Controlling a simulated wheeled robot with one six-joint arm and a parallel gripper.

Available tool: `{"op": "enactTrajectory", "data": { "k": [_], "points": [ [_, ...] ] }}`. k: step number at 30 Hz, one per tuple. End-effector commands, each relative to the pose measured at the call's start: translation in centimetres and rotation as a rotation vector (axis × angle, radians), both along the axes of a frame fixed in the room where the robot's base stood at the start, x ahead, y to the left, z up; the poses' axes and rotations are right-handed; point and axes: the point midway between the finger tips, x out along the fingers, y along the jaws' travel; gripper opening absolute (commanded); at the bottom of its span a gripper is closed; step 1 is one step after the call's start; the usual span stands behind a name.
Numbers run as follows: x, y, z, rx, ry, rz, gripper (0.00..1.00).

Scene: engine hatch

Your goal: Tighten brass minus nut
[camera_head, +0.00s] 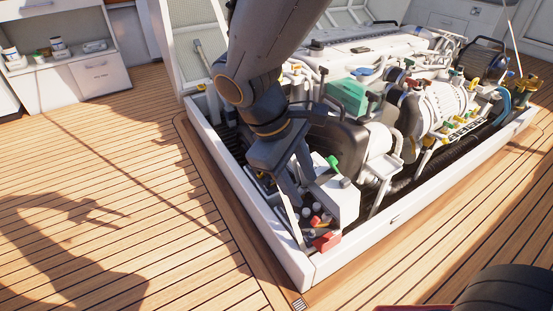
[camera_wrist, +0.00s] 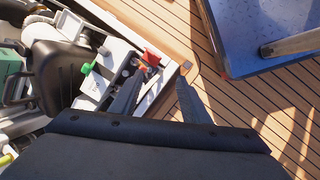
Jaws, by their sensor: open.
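I cannot make out the brass minus nut in either view; it is too small or hidden. My gripper (camera_head: 303,190) is over the near corner of the engine hatch, beside a white box (camera_head: 338,203) with a green part (camera_head: 333,162) on it. In the wrist view, my gripper (camera_wrist: 157,92) has its two dark fingers wide apart with nothing held between them. A red part (camera_head: 327,241) lies low in the hatch corner; in the wrist view it shows (camera_wrist: 151,57) ahead of the fingers. The white box (camera_wrist: 95,88) is left of them there.
The raised white hatch rim (camera_head: 240,195) runs around the engine (camera_head: 420,105). A black rounded housing (camera_head: 340,138) stands close behind my gripper. The wooden deck (camera_head: 110,190) at left is clear. White cabinets (camera_head: 95,75) stand at the back left.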

Motion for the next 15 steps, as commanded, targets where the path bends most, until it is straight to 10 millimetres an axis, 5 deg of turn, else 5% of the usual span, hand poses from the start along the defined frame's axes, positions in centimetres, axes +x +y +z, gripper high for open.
{"op": "enactTrajectory", "data": {
  "k": [8, 15],
  "points": [
    [9.5, -0.3, -6.6, -0.343, 0.005, 0.384, 0.42],
    [17.3, 1.7, -13.1, -0.610, -0.001, 0.730, 0.42]
  ]
}}
